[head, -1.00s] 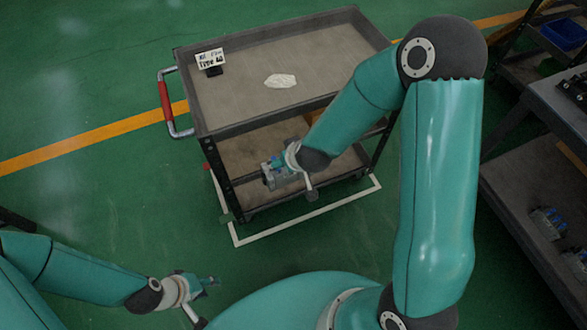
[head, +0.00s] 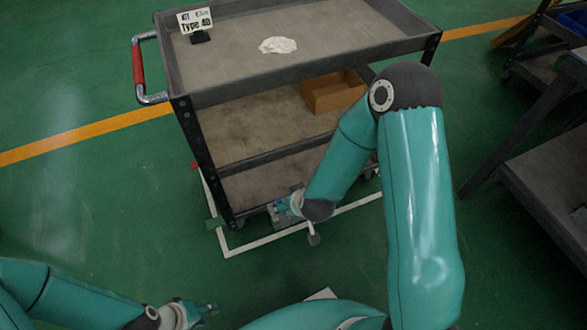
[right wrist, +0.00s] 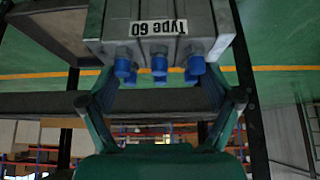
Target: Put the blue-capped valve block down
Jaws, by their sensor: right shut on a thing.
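The blue-capped valve block (head: 281,215) is a grey block held at the front of the cart (head: 187,150), low by its bottom edge. My right gripper (head: 296,204) is shut on it. In the right wrist view the block (right wrist: 160,20) sits between my fingers, its several blue caps (right wrist: 159,66) towards the camera and its "Type 60" label upside down. I cannot tell whether the block touches the cart. My left gripper (head: 206,311) is at the lower left, away from the cart; its fingers are too small to read.
The cart's top tray holds a "Type 40" sign (head: 195,22) and a pale flat item (head: 278,45). A cardboard box (head: 333,92) stands on a shelf below, with bare shelf to its left. A dark table (head: 550,185) is at the right. White floor lines (head: 262,241) edge the cart.

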